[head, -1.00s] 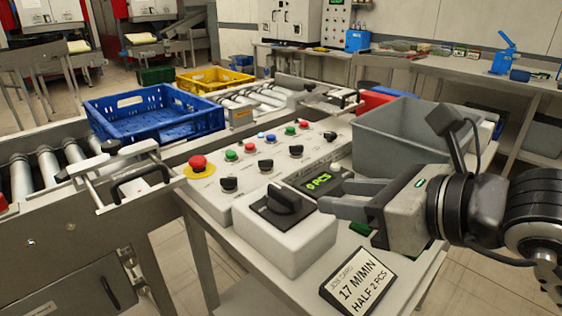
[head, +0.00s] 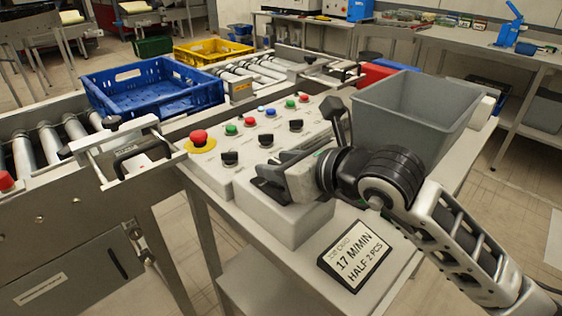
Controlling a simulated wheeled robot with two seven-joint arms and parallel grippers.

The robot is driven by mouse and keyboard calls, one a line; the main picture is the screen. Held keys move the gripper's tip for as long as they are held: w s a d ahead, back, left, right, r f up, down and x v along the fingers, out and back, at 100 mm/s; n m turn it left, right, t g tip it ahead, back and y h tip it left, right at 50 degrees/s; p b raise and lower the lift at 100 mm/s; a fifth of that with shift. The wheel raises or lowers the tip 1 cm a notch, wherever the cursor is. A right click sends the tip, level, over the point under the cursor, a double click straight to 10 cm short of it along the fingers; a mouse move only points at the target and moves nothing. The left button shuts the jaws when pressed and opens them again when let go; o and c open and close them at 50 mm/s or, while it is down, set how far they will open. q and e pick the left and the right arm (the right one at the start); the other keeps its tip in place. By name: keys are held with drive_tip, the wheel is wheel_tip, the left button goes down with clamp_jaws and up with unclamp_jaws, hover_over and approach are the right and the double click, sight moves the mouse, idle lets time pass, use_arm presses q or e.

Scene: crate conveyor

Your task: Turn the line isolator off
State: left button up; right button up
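The line isolator is the large rotary switch on top of the light grey box (head: 290,228) at the near end of the control panel. My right gripper (head: 268,180) is right over the top of this box, at the switch. The gripper hides most of the knob, so I cannot see which way it points. I cannot tell whether the fingers touch or grip the knob. My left gripper is not in view.
The sloped panel (head: 212,178) behind the box carries a red emergency button (head: 199,137), coloured buttons and small black knobs. A grey bin (head: 400,112) stands to the right, a job card (head: 355,256) in front. A blue crate (head: 150,88) sits on the conveyor at left.

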drive_tip(key=shift+c, duration=0.3)
clamp_jaws()
